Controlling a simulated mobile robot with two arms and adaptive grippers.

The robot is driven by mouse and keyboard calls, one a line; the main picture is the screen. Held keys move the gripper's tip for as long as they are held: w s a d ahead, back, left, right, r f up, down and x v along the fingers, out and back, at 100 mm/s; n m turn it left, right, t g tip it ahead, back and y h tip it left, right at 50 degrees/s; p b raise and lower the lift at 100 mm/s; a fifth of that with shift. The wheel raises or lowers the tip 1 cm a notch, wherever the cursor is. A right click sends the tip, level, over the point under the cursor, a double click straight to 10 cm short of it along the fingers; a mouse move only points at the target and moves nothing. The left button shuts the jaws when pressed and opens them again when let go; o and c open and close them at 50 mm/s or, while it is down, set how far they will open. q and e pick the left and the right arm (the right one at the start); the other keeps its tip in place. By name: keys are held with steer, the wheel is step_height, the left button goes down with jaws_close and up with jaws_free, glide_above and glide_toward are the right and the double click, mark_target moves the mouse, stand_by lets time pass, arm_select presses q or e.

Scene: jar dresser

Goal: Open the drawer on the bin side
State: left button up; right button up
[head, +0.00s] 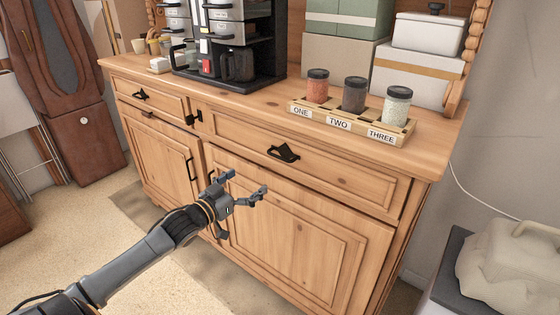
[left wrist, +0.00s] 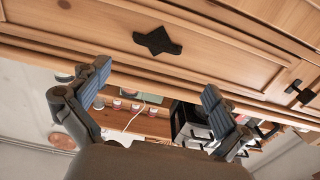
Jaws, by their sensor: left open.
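The wooden dresser has two drawers in its top row. The wide right drawer (head: 330,170) is shut, with a black handle (head: 283,153) at its upper middle. The left drawer (head: 165,102) is narrower and also looks shut, with a black handle (head: 141,95). My left gripper (head: 243,187) is open and empty, below and left of the right drawer's handle, in front of the cabinet door. In the left wrist view, which looks upside down, a black handle (left wrist: 158,41) lies beyond the spread fingers, apart from them. My right gripper is not in view. I cannot make out a bin for certain.
On the dresser top stand a coffee machine (head: 225,45), a rack (head: 352,125) with three labelled jars, and stacked boxes (head: 415,70). A beige lumpy object (head: 515,265) sits on a dark-topped surface at lower right. Carpet lies at left.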

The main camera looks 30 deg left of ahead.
mark_target(279, 157)
arm_select(q)
steer(key=w, duration=0.9)
steer(key=w+d, duration=0.1)
steer(key=w, duration=0.3)
steer(key=shift+w+d+r, duration=0.1)
steer(key=shift+w+r, duration=0.2)
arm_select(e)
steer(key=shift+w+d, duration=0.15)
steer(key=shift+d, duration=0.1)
